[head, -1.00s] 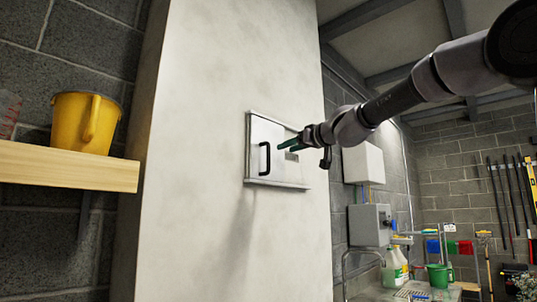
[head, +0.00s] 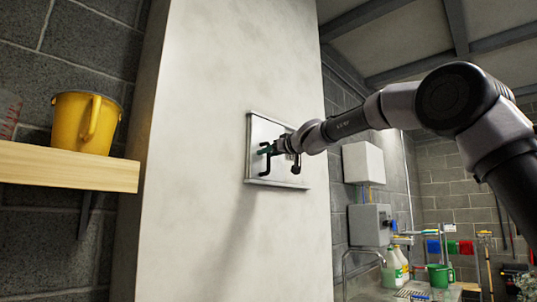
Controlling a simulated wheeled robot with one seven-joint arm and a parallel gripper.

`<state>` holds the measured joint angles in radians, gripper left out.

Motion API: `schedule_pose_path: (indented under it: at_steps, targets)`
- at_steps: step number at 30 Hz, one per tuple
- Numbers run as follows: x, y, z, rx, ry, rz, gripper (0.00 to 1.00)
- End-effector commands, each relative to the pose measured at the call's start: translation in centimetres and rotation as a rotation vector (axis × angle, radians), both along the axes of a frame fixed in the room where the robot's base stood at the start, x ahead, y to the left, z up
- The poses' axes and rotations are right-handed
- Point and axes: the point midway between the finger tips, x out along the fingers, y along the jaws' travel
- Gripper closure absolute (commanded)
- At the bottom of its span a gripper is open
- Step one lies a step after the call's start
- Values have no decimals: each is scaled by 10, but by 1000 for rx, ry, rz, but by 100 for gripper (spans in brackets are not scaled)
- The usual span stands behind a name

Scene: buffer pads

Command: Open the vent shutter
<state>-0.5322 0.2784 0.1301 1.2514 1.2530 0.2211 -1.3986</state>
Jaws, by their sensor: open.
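The vent shutter (head: 259,133) is a pale panel in a metal frame on the plastered column, with a black bar handle (head: 265,170) upright near its left side. My gripper (head: 265,150) has green fingertips and is open at the handle's upper part. The fingers overlap the handle in the picture; I cannot tell whether they touch it. My gripper and wrist hide the middle and right of the shutter, and the slot there is out of sight.
A wooden shelf (head: 70,167) with a yellow bucket (head: 86,122) stands at the left. White and grey wall boxes (head: 363,163) hang to the right of the column. A sink area with bottles and a green jug (head: 439,275) lies at lower right. The space before the column's lower part is clear.

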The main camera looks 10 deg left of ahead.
Motion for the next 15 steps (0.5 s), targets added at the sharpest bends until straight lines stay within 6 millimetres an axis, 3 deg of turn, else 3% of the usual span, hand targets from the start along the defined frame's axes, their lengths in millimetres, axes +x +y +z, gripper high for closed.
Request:
schedule_pose_path:
  at_steps: [5,9,15]
  targets:
    - [0,0,0,0,0,0,50]
    - [0,0,0,0,0,0,100]
    - [0,0,0,0,0,0,100]
